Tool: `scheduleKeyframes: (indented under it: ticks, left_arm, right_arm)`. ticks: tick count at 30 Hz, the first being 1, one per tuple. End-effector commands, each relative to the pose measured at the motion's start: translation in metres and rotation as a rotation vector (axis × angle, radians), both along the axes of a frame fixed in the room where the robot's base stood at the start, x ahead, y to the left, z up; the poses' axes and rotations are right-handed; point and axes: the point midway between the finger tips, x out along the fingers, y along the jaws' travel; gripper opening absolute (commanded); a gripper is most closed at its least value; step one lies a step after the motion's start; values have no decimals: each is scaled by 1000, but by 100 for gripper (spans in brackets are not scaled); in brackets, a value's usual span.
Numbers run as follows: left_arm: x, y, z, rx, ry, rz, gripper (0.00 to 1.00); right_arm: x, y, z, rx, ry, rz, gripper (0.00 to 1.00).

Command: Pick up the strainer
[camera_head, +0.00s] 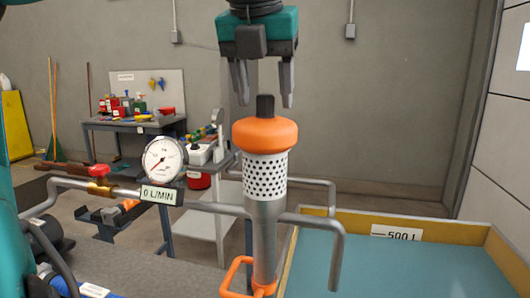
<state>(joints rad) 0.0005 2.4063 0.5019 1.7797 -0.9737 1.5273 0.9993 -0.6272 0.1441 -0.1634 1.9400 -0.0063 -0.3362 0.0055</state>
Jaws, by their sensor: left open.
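The strainer (265,175) stands upright in the middle of the view. It has a white perforated body, a wide orange collar and a short black knob (265,106) on top. Its lower end meets a grey vertical pipe (264,235). My left gripper (263,100) points down above it, open and empty. Its fingertips appear on either side of the knob, with gaps between; I cannot tell whether they are at the same depth. My right gripper is not in view.
Grey bent pipes (338,250) flank the strainer. A blue tank with yellow walls (430,229) is at lower right. A workbench (135,124) stands behind at left.

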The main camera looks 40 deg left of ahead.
Motion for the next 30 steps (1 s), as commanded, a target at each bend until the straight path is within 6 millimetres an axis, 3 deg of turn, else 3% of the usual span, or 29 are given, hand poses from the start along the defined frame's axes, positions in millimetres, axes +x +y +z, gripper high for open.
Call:
scheduleKeyframes:
  ticks: [2,20,30]
  left_arm:
    - [0,0,0,0,0,0,58]
    - [0,0,1,0,0,1,0]
    - [0,0,1,0,0,1,0]
  right_arm:
    - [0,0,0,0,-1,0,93]
    - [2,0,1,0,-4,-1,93]
    - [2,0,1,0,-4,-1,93]
